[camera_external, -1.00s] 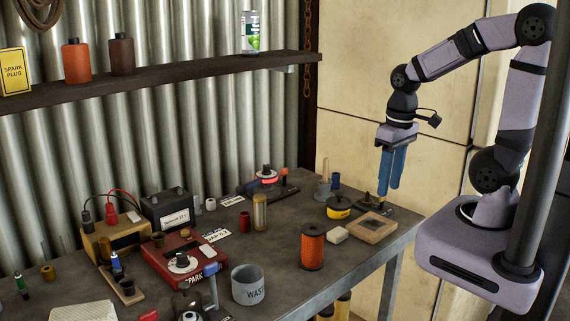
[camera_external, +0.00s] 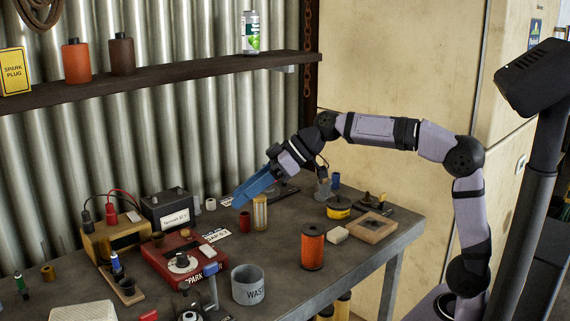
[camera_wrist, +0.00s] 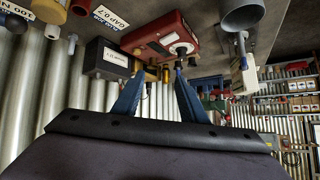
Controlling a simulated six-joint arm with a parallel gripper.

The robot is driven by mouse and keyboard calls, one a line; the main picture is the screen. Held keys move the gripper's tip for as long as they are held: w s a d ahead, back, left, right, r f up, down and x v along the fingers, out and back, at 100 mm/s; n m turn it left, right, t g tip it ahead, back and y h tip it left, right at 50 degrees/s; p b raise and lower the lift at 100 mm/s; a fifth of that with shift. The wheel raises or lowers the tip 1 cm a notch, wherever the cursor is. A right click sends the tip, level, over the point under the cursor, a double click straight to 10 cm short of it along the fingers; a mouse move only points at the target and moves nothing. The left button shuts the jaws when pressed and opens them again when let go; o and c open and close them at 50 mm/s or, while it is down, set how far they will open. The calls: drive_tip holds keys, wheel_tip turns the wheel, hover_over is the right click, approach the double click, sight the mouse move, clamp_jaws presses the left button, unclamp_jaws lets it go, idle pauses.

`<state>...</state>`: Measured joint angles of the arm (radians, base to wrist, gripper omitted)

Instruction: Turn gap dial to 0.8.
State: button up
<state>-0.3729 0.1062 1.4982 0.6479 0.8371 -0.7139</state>
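A red box (camera_external: 184,257) marked SPARK stands on the bench, with a pale round dial (camera_external: 182,262) on its top face. In the wrist view the box (camera_wrist: 152,38) and dial (camera_wrist: 181,48) show near the top. The dial's scale is too small to read. A card reading GAP 0.7 (camera_wrist: 109,17) lies near the box. My gripper (camera_external: 238,203) is above the bench, behind and right of the red box, angled down-left and touching nothing that I can see. In the wrist view its blue fingers (camera_wrist: 159,75) stand apart with nothing held.
A shelf (camera_external: 180,70) runs above.

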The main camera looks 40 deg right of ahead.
drive_tip(key=a+r+n+y+b, duration=0.1)
drive_tip(key=a+n+y+b, duration=0.2)
drive_tip(key=a+b, duration=0.4)
approach(191, 263)
drive_tip(key=shift+w+a+r+y, duration=0.15)
drive_tip(key=shift+w+a+r, duration=0.1)
drive_tip(key=shift+a+r, duration=0.2)
drive_tip(key=shift+w+a+r+y, duration=0.15)
drive_tip(key=shift+w+a+r, duration=0.15)
drive_tip(key=shift+a, duration=0.3)
drive_tip(key=shift+p+x, duration=1.25)
drive_tip(key=shift+x, duration=2.4)
drive_tip(key=shift+w, duration=0.1)
clamp_jaws()
